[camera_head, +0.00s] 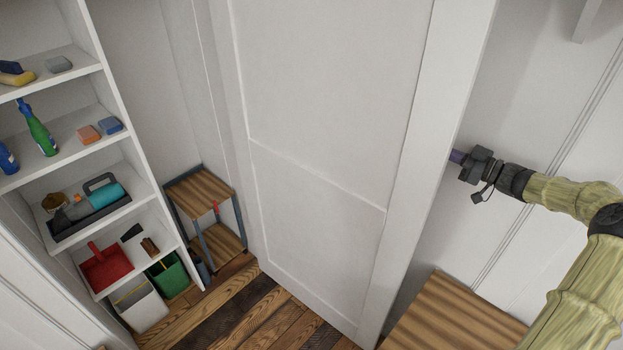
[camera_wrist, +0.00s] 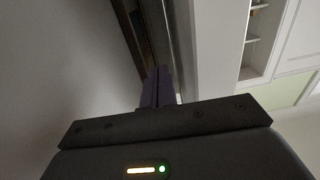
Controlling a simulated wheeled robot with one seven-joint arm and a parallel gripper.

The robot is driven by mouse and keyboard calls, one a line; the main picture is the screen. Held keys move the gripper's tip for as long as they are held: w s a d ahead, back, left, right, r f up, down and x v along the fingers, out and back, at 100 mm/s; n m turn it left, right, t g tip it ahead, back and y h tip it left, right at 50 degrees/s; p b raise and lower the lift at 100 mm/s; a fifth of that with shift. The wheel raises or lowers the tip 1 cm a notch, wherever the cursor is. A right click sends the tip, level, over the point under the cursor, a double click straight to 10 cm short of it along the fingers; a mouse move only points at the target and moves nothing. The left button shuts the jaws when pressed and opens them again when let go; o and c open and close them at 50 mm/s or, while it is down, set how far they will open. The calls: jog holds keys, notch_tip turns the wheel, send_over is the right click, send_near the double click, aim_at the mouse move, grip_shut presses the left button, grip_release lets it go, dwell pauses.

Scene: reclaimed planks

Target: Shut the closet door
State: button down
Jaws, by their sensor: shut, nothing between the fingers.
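The closet door (camera_head: 330,100) is a white panelled door in the middle of the head view. It stands open, with its free edge (camera_head: 425,150) toward the right and the closet interior showing to its left. My gripper (camera_head: 456,156) is just right of that edge, behind the door as seen from the head camera, and its tips are close to it. In the wrist view my gripper's purple fingers (camera_wrist: 159,88) are together and empty, beside a pale upright edge. I cannot tell whether they touch the door.
White closet shelves (camera_head: 130,115) at left hold bottles, sponges, a caddy and a red dustpan (camera_head: 105,268). A small wooden-shelved rack (camera_head: 200,187) and a green bin (camera_head: 168,275) stand on the plank floor (camera_head: 270,315). A slatted wooden surface (camera_head: 455,315) lies below my arm at right.

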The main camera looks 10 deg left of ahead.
aim_at(432, 171)
jog(key=shift+s+a+b, duration=0.25)
jog(key=shift+s+a, duration=0.4)
jog(key=shift+s, duration=0.4)
jog(key=shift+s+a+b, duration=0.3)
jog(key=shift+s+a, duration=0.3)
jog(key=shift+s, duration=0.45)
jog(key=shift+s+a+b, duration=0.25)
jog(key=shift+s+a, duration=0.4)
jog(key=shift+s, duration=0.4)
jog(key=shift+s+a, duration=0.65)
jog(key=shift+s, duration=0.3)
jog(key=shift+s+a+b, duration=0.3)
jog(key=shift+s+a, duration=0.45)
jog(key=shift+s, duration=0.25)
jog(key=shift+s+a+b, duration=0.25)
jog(key=shift+s+a, duration=0.5)
jog(key=shift+s, duration=0.25)
jog(key=s+a, duration=0.4)
jog(key=s, duration=0.1)
jog(key=shift+s+a+b, duration=0.25)
jog(key=shift+a+b, duration=0.15)
